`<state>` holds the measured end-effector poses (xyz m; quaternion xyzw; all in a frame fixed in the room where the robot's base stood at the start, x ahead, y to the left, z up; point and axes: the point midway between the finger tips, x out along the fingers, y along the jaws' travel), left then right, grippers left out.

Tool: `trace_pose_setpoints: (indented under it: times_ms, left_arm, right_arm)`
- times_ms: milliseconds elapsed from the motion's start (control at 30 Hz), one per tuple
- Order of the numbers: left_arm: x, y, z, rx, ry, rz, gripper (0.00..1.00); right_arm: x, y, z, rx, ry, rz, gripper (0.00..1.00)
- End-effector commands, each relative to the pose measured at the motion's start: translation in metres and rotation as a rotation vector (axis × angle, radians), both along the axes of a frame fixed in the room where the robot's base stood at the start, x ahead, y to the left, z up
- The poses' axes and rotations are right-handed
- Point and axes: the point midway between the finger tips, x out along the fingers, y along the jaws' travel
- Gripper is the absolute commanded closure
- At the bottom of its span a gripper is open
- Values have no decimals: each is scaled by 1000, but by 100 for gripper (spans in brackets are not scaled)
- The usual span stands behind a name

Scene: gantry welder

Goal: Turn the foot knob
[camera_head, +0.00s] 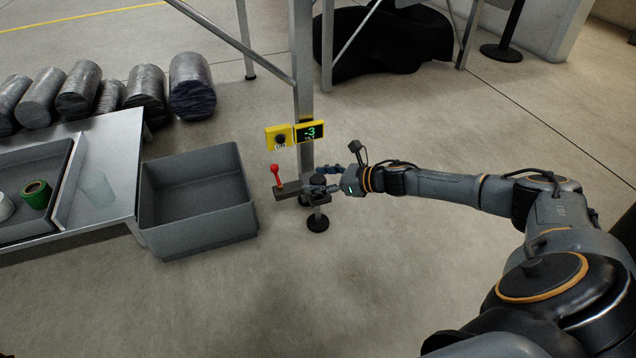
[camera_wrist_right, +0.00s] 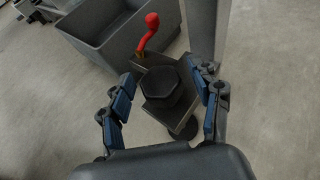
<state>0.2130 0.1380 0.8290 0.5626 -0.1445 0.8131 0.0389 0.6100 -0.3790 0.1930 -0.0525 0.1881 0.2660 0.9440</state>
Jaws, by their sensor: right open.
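The foot knob (camera_wrist_right: 161,84) is a dark, many-sided knob on top of a grey metal bracket (camera_wrist_right: 186,122). In the right wrist view my right gripper (camera_wrist_right: 162,78) is open, with one blue-padded finger on each side of the knob. Gaps show between the fingers and the knob, and I see no contact. In the head view my right gripper (camera_head: 330,180) is at the bracket at the bottom of the grey post, and its fingers largely hide the knob. A round black foot (camera_head: 317,223) stands on the floor below the bracket. My left gripper is not in view.
A red-knobbed lever (camera_head: 275,174) rises from the bracket's left end. A yellow dial box and a yellow display (camera_head: 310,132) with green digits are on the post (camera_head: 304,80). A grey bin (camera_head: 205,238) stands to the left. The floor in front is clear.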

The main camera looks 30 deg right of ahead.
Motion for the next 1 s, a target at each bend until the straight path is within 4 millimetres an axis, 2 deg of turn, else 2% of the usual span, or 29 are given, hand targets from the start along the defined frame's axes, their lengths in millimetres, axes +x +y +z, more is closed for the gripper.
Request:
trace_pose_setpoints:
  times_ms: [333,600,1000]
  left_arm:
    - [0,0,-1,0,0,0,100]
    - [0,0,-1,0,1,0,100]
    - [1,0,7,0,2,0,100]
  right_arm:
    - [3,2,-1,-1,0,0,37]
    - [2,1,-1,-1,0,0,92]
    - [1,2,0,0,1,-63,92]
